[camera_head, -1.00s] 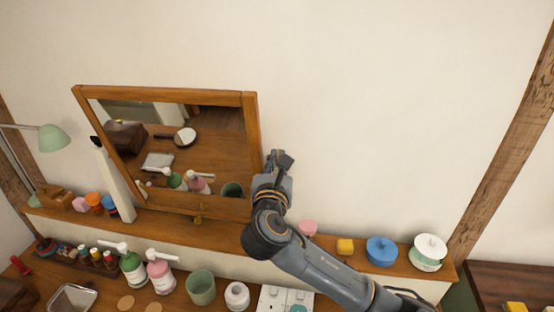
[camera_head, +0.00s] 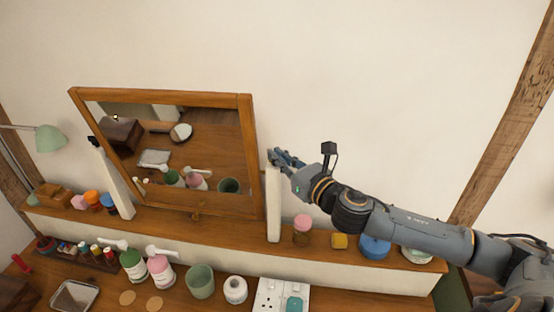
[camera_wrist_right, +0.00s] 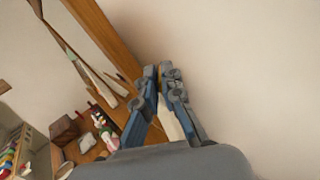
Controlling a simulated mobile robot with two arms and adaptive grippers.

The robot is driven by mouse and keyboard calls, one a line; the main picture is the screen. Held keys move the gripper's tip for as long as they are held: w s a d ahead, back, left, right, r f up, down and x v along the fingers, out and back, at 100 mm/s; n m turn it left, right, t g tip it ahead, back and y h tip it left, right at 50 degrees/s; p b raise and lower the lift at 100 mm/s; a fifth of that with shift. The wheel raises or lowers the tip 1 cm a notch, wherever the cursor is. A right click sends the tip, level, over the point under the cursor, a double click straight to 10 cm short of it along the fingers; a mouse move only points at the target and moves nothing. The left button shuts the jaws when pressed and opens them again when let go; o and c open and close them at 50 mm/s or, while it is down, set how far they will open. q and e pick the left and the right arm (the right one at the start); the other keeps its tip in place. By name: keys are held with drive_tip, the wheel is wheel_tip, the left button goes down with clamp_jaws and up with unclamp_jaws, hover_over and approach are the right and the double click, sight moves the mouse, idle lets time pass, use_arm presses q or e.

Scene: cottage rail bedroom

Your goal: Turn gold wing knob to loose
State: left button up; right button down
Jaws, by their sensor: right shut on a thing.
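A wood-framed mirror (camera_head: 160,203) stands between two pale posts on the shelf. My right gripper (camera_head: 273,157) is at the top of the right post (camera_head: 273,205), just beside the mirror's right edge. In the right wrist view its fingers (camera_wrist_right: 164,72) are nearly together, with the pale post behind and below them. What they grip is hidden by the fingers; no gold wing knob shows clearly there. A small gold piece (camera_head: 197,216) shows below the mirror's lower frame, apart from the gripper. My left gripper is not in view.
A pink-lidded jar (camera_head: 302,229), a yellow block (camera_head: 339,241) and a blue pot (camera_head: 374,247) stand on the shelf under my right arm. Bottles, a green cup (camera_head: 200,281) and a white socket box (camera_head: 283,296) are on the table below. The wall above is clear.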

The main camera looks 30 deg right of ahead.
drive_tip(key=shift+w+d+n+g+y+b, duration=0.15)
drive_tip(key=shift+d+n+g+y+b, duration=0.1)
drive_tip(key=shift+n+g+y+b, duration=1.15)
drive_tip(key=shift+w+d+n+g+y+b, duration=0.25)
drive_tip(key=shift+n+g+y+b, duration=0.7)
drive_tip(key=shift+n+y+b, duration=0.9)
drive_tip(key=shift+w+d+n+g+y+b, duration=0.1)
drive_tip(key=shift+d+n+g+y+b, duration=0.2)
drive_tip(key=shift+n+g+y+b, duration=1.3)
drive_tip(key=shift+r+m+t+y, duration=0.1)
drive_tip(key=shift+m+t+y, duration=0.25)
drive_tip(key=shift+y, duration=0.5)
drive_tip(key=c, duration=1.5)
unclamp_jaws()
drive_tip(key=v, duration=1.2)
